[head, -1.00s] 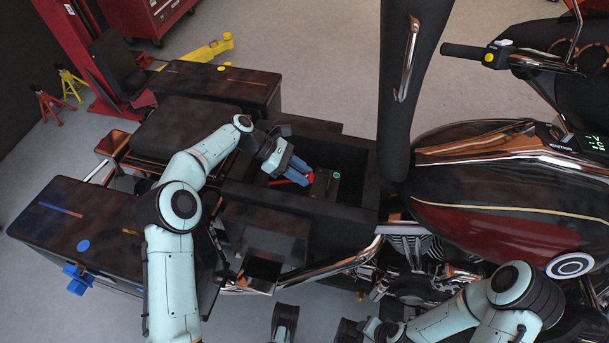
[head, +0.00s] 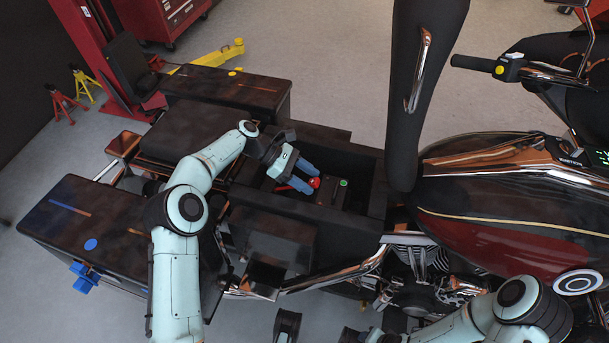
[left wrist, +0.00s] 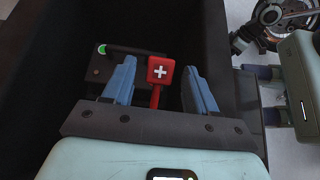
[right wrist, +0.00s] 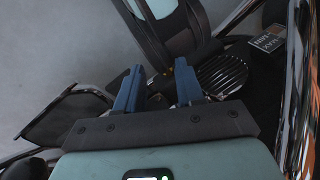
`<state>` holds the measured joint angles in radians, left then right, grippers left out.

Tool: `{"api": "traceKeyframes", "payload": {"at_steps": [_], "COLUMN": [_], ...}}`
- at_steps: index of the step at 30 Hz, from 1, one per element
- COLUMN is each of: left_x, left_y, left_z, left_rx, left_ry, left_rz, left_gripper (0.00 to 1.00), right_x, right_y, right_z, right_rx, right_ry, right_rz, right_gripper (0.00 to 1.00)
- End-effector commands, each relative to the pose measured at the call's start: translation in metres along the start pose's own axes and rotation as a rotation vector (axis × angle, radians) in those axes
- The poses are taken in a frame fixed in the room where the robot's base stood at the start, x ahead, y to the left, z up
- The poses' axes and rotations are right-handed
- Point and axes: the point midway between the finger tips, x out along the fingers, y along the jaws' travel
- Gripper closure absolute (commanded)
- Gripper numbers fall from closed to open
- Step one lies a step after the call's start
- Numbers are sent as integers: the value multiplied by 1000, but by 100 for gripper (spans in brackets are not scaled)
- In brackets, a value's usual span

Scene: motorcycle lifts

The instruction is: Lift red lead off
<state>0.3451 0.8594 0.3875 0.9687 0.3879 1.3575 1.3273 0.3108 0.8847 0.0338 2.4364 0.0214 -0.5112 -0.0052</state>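The red lead (left wrist: 160,72) has a square red head with a white plus sign. It stands in a black open compartment (left wrist: 60,80), beside a dark battery-like box (left wrist: 125,70) with a green-tipped post (left wrist: 102,49). In the head view the red lead (head: 314,183) shows at the fingertips. My left gripper (head: 312,178) reaches down into the compartment. In the left wrist view its blue fingers (left wrist: 160,78) are spread, one on each side of the red head, with gaps on both sides. My right gripper (right wrist: 158,76) is open and empty, low beside the motorcycle.
The compartment's dark walls (head: 372,205) surround my left fingers closely. A black upright post (head: 430,90) stands just right of it, near the maroon tank (head: 500,245). A dark side case (head: 95,225) with a blue clamp lies left. Chrome pipes (right wrist: 300,90) border my right gripper.

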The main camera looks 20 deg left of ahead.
Motion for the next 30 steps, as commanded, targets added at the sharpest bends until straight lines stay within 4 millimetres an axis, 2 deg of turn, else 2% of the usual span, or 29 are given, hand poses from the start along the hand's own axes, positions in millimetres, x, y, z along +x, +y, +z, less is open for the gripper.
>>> {"api": "traceKeyframes", "payload": {"at_steps": [5, 15, 20, 24, 30], "left_x": [-14, -86, -107, -117, -125], "left_y": [1, 0, 0, -1, 0], "left_z": [0, 0, 0, 6, 6], "left_rx": [0, 1, 1, 0, 0], "left_ry": [1, 1, 1, -3, -4], "left_rz": [4, 5, 4, 2, 2], "left_gripper": [43, 43, 43, 43, 43], "right_x": [-3, -14, -19, -45, -73], "right_y": [-1, -5, -7, -13, -20], "right_z": [3, 19, 25, 34, 44], "right_rx": [-1, -5, -6, -7, -8], "right_ry": [-7, -54, -73, -100, -139], "right_rz": [-1, -3, -4, -3, 1], "right_gripper": [62, 62, 62, 62, 62]}}
